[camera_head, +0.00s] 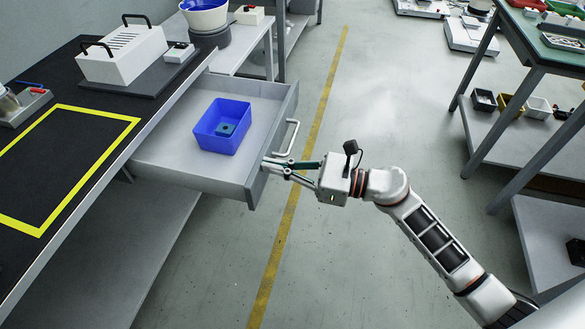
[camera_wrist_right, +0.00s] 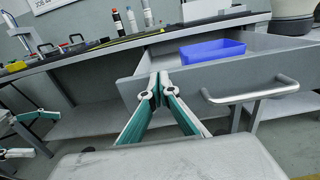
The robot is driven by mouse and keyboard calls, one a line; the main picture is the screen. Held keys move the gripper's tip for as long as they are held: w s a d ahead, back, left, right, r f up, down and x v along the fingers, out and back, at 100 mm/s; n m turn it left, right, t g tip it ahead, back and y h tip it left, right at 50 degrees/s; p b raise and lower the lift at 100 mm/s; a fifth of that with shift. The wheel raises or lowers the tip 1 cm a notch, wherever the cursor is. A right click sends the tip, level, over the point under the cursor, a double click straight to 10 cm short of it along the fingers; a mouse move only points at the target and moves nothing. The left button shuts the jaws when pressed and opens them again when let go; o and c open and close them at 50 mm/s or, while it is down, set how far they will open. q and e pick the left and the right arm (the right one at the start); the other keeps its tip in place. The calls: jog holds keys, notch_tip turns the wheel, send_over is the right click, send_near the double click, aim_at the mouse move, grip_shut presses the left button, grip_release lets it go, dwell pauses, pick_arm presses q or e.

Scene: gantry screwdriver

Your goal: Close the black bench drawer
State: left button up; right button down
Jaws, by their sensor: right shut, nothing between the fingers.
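The bench drawer (camera_head: 165,153) stands pulled out from the black-topped bench (camera_head: 100,75), grey inside and out. Its front panel also shows in the right wrist view (camera_wrist_right: 188,82). A silver bar handle (camera_head: 291,140) is on that front; it also shows in the right wrist view (camera_wrist_right: 250,92). A blue bin (camera_head: 218,138) with a small dark block (camera_head: 226,129) sits in the drawer. My right gripper (camera_head: 266,163) is shut and empty, its tips at the drawer front beside the handle, not around it. I cannot tell if the tips touch. My left gripper does not show in the head view.
A white box with black handles (camera_head: 122,52) stands on the bench, beside a yellow rectangle outline (camera_head: 95,113). A side table with a blue-lined bowl (camera_head: 205,14) is behind the drawer. A green-topped table (camera_head: 545,50) stands at right. The floor between is clear.

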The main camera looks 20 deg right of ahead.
jog(key=x, duration=1.4)
jog(key=shift+w+a+f+b, duration=0.1)
jog(key=shift+w+a+b, duration=0.1)
jog(key=shift+a+b, duration=0.1)
jog(key=b, duration=0.2)
send_over(179, 165)
jog(key=shift+f, duration=0.1)
jog(key=shift+w+a, duration=0.35)
jog(key=shift+a, duration=0.1)
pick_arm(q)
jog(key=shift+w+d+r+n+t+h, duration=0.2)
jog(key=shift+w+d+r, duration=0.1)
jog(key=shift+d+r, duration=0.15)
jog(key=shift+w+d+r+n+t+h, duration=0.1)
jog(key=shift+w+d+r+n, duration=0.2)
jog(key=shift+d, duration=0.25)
pick_arm(e)
jog(key=shift+w+a, duration=0.1)
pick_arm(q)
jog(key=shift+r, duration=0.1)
